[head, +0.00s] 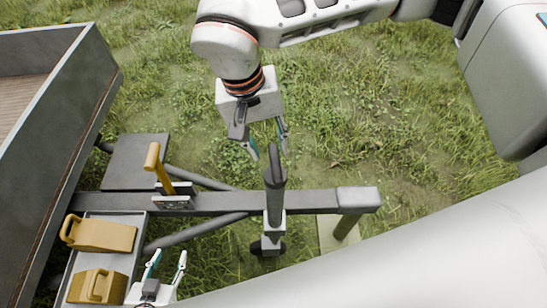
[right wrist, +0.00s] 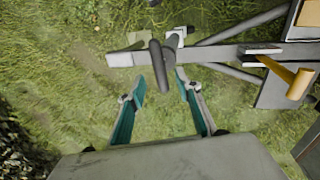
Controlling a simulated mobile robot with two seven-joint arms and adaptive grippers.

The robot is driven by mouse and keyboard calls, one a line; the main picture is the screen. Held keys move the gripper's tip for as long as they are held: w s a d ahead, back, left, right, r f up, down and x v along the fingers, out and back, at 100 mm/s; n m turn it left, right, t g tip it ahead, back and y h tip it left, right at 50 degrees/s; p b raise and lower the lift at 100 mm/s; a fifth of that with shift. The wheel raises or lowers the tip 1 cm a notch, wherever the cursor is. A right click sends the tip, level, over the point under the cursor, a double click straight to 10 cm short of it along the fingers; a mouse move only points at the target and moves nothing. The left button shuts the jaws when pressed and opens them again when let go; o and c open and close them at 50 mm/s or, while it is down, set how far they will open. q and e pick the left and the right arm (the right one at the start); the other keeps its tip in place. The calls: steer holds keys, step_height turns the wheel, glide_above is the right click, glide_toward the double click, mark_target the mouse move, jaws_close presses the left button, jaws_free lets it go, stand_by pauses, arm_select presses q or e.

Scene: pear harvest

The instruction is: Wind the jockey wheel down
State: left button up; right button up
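The jockey wheel (head: 274,205) stands upright on the trailer's drawbar (head: 315,201), with a dark grey handle at its top (head: 275,160). Its small dark wheel (head: 267,248) shows low down, in or against the grass. My right gripper (head: 268,150) is open and empty, just beyond the handle, fingers pointing towards it. In the right wrist view the handle (right wrist: 158,65) lies ahead of and roughly between the open fingertips (right wrist: 162,82); contact is not evident. My left gripper (head: 167,264) is open, low in the head view beside the yellow chocks, with nothing seen between its fingers.
Two yellow chocks (head: 105,236) (head: 97,287) lie on a grey tray (head: 122,217). A yellow lever (head: 155,160) rises from the drawbar. The trailer's grey side wall (head: 60,120) fills the left. Open grass lies beyond.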

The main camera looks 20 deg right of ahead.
mark_target(274, 162)
steer(key=f, duration=0.2)
steer(key=d+f, duration=0.1)
steer(key=f, duration=0.4)
steer(key=shift+s+d+f, duration=0.2)
steer(key=shift+d+f, duration=0.05)
steer(key=shift+f, duration=0.05)
jaws_close()
